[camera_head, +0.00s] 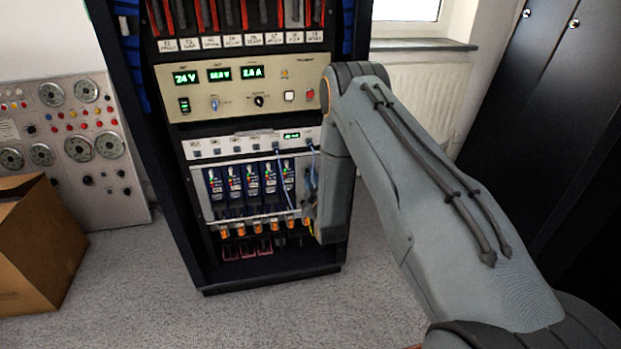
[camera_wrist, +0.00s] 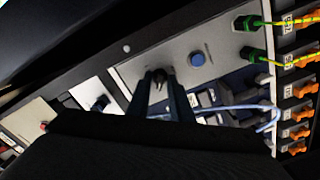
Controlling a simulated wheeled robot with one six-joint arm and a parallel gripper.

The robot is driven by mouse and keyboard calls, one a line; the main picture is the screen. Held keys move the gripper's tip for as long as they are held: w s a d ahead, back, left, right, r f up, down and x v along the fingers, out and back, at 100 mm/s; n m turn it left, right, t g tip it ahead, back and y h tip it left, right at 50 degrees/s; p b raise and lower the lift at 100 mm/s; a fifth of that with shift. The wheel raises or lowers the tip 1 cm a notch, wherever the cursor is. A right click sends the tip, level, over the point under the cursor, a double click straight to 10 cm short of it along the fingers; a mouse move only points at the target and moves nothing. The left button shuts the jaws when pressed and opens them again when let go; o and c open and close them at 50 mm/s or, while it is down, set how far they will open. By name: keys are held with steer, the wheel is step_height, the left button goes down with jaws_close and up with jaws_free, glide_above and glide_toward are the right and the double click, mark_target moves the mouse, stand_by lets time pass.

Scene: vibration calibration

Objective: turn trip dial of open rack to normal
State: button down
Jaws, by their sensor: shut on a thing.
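In the wrist view, my gripper (camera_wrist: 159,82) reaches up to a light grey panel (camera_wrist: 217,40) of the open rack. Its two fingers are shut on a small dark knob (camera_wrist: 160,74), which I take to be the trip dial. The fingers hide most of the knob, so its pointer and setting cannot be read. In the head view, the open rack (camera_head: 190,250) stands left of my arm. My forearm and wrist hide the gripper and the knob there.
A round blue button (camera_wrist: 197,58) sits right of the knob. Green plugs (camera_wrist: 248,22) with yellow-green wires, pale blue cables (camera_wrist: 240,108) and orange connectors (camera_wrist: 301,90) lie further right. In the head view, a cardboard box (camera_head: 40,240) stands left of the rack; open floor (camera_head: 200,320) lies in front.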

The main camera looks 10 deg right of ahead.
steer(key=c, duration=1.6)
jaws_free()
steer(key=s+p, duration=0.1)
steer(key=s, duration=0.7)
